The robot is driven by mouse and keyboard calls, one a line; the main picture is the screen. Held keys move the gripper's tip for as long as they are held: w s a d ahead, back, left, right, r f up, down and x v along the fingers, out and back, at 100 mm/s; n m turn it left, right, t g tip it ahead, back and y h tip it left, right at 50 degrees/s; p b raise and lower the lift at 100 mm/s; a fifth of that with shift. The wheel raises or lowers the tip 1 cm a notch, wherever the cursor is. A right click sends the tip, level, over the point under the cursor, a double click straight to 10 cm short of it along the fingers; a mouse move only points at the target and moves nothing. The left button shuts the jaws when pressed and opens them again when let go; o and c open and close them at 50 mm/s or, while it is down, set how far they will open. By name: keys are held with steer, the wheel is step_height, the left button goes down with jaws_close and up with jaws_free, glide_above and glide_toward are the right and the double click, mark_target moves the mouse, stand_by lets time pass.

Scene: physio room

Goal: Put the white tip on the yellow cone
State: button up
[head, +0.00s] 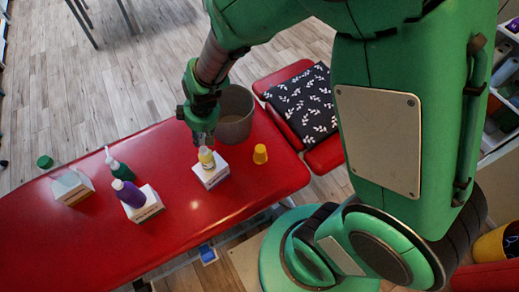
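A small yellow cone (260,154) stands on the red padded table (235,197), near its right end. To its left, a small bottle with a pale yellow top and white lower part (206,158) stands at a white box (213,175). My gripper (204,142) points down directly over this bottle, its fingertips at or just above the top. Whether it touches or grips anything is too small to tell. I cannot make out a separate white tip; it may be hidden by the fingers. My gripper is left of the yellow cone and apart from it.
A grey bin (235,115) is just behind my gripper. A purple bottle (128,194), a green bottle with a pale nozzle (119,169), and a green-capped item (45,162) stand left among white boxes. A patterned black cushion (303,103) lies behind right. Bare table lies around the cone.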

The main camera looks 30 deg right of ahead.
mark_target(259, 147)
steer(key=s+d+f+m+h+b, duration=0.1)
steer(key=s+d+f+m+b, duration=0.15)
steer(key=s+d, duration=0.7)
steer(key=s+d+f+m+b, duration=0.1)
steer(key=s+d+f+m, duration=0.15)
steer(key=s+d, duration=0.75)
steer(key=shift+n, duration=0.3)
steer(key=shift+s+a+f, duration=0.1)
steer(key=shift+a+f, duration=0.1)
steer(key=shift+f, duration=0.75)
steer(key=shift+s+a+f, duration=0.1)
steer(key=shift+a+f, duration=0.1)
steer(key=shift+f, duration=0.75)
steer(key=shift+s+a+f, duration=0.1)
steer(key=shift+a+f, duration=0.1)
steer(key=shift+f, duration=0.75)
steer(key=shift+w, duration=0.2)
steer(key=w+d, duration=0.1)
steer(key=w, duration=0.4)
steer(key=w+f, duration=0.1)
steer(key=w, duration=0.3)
steer(key=w+d+b, duration=0.1)
steer(key=w, duration=0.4)
steer(key=shift+w+d+f, duration=0.2)
steer(key=shift+w+d, duration=0.1)
steer(key=shift+w, duration=0.15)
